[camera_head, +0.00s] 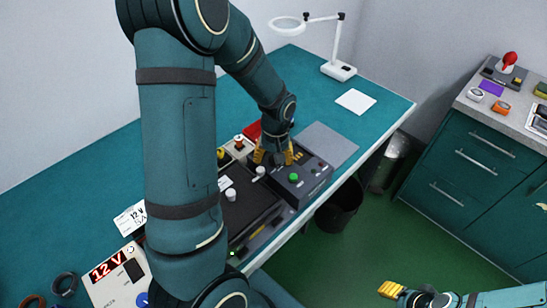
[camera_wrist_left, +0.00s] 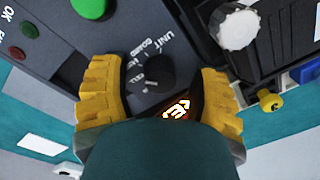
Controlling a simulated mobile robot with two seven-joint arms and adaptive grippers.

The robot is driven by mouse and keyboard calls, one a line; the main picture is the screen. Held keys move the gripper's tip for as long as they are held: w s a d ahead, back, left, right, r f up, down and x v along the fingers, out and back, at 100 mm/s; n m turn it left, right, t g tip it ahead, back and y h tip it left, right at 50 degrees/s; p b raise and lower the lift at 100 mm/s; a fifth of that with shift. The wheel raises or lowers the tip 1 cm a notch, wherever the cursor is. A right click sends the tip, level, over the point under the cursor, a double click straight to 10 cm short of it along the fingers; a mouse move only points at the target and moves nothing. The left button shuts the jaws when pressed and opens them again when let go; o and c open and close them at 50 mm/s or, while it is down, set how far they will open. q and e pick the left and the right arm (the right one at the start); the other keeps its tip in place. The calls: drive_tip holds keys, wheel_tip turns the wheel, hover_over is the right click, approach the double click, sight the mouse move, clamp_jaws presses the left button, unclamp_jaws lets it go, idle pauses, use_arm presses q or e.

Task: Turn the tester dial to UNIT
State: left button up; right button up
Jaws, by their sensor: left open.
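The tester (camera_head: 312,184) is a dark box with a green button (camera_head: 294,177) on the teal bench. Its black dial (camera_wrist_left: 160,70) shows in the left wrist view, beside white labels including UNIT, BOARD and CELL. I cannot tell clearly where the dial points. My left gripper (camera_head: 273,155) is over the tester, open, with a yellow finger on either side of the dial (camera_wrist_left: 158,88). Contact with the dial is not visible. A lit orange display (camera_wrist_left: 177,109) is partly hidden by the gripper. In the head view the gripper hides the dial. My right gripper (camera_head: 392,290) is low at the right, away from the bench.
A black tray-like rack (camera_head: 245,208) with white knobs adjoins the tester. A grey mat (camera_head: 328,143) and magnifier lamp (camera_head: 338,70) are behind. A power supply reading 12 V (camera_head: 120,278) stands front left. A bin (camera_head: 340,212) and drawer cabinet (camera_head: 470,170) are at right.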

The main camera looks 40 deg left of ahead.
use_arm(q)
drive_tip(key=shift+c, duration=0.2)
clamp_jaws()
drive_tip(key=shift+m, duration=0.3)
drive_tip(key=m, duration=1.1)
drive_tip(key=shift+d+m+t+p, duration=0.1)
drive_tip(key=shift+m+t+p, duration=0.2)
drive_tip(key=shift+p, duration=0.1)
drive_tip(key=shift+m+p, duration=0.5)
drive_tip(key=shift+m, duration=1.3)
